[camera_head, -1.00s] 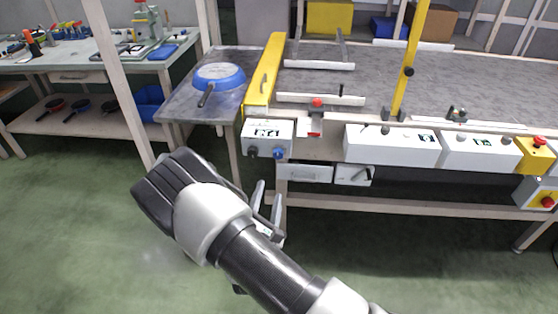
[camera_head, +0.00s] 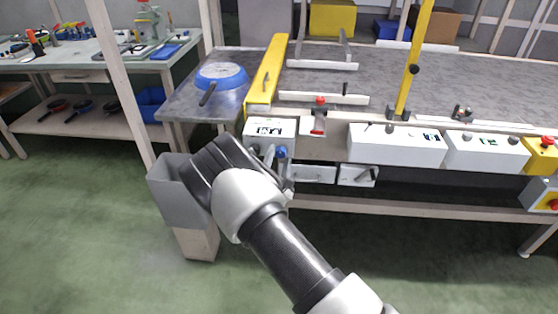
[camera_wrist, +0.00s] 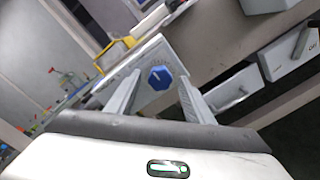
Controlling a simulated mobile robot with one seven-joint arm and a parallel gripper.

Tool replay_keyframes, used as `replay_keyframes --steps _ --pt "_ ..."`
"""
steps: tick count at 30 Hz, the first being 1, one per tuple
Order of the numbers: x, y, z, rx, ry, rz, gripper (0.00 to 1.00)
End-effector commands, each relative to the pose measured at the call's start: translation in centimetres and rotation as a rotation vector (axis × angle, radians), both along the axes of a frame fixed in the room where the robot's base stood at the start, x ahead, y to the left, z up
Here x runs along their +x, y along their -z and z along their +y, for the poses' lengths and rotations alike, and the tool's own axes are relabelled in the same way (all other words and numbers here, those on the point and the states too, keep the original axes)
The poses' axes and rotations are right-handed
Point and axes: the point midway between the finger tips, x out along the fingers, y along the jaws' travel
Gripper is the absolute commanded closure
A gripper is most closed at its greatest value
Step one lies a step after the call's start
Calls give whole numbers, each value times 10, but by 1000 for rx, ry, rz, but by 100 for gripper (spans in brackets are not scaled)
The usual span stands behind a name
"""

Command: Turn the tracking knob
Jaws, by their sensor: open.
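A white control box (camera_head: 268,129) sits on the front of the table, below the yellow guard. It carries a blue knob (camera_head: 281,152) with a pale pointer line, which also shows in the wrist view (camera_wrist: 160,77). I cannot read a label naming the tracking knob. My gripper (camera_head: 274,158) is just in front of the box. In the wrist view, its two open fingers (camera_wrist: 158,84) lie on either side of the blue knob, with gaps visible on both sides. Contact is not visible. The lower left of the box is hidden by my wrist in the head view.
A yellow guard (camera_head: 266,77) and a blue pan (camera_head: 221,77) are above and left. A red-topped switch (camera_head: 320,103) and a white panel (camera_head: 394,144) are right of the box. A grey bin-like shape (camera_head: 178,193) is left of my wrist.

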Motion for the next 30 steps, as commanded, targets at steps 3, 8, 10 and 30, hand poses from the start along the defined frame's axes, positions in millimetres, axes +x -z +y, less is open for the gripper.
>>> replay_keyframes --steps 3,8,10,30 --pt "0 0 0 0 0 0 52" --pt "0 0 0 0 0 0 62" --pt "0 0 0 0 0 0 74" --pt "0 -1 1 -177 -3 7 94"
